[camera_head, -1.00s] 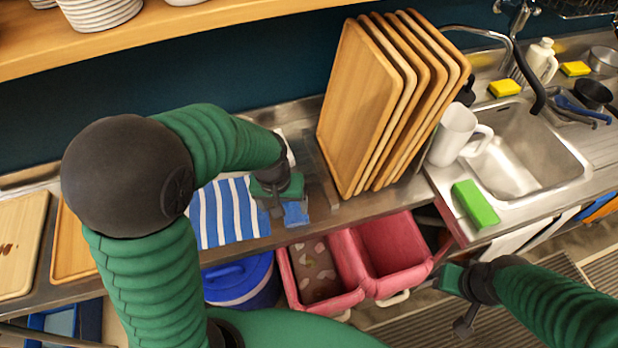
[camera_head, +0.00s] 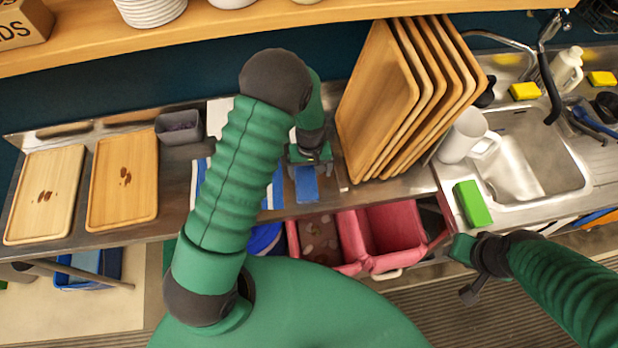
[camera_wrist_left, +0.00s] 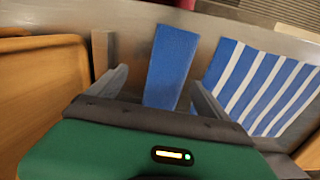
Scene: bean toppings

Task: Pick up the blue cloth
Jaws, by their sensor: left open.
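The plain blue cloth (camera_head: 306,184) lies on the steel counter in front of the leaning trays. It also shows in the left wrist view (camera_wrist_left: 172,58), between my open fingers. My left gripper (camera_head: 308,165) is above the cloth's back part, open and empty; its fingers (camera_wrist_left: 160,80) are on either side of the cloth. I cannot tell whether they touch it. My right gripper (camera_head: 466,272) hangs in front of the counter near the sink, and its jaws are unclear.
A blue-and-white striped cloth (camera_wrist_left: 262,85) lies beside the blue cloth, partly hidden by my arm in the head view. Wooden trays (camera_head: 375,100) lean upright close on the right. A white jug (camera_head: 462,135) and green sponge (camera_head: 472,204) stand by the sink. Pink bins (camera_head: 395,228) are below.

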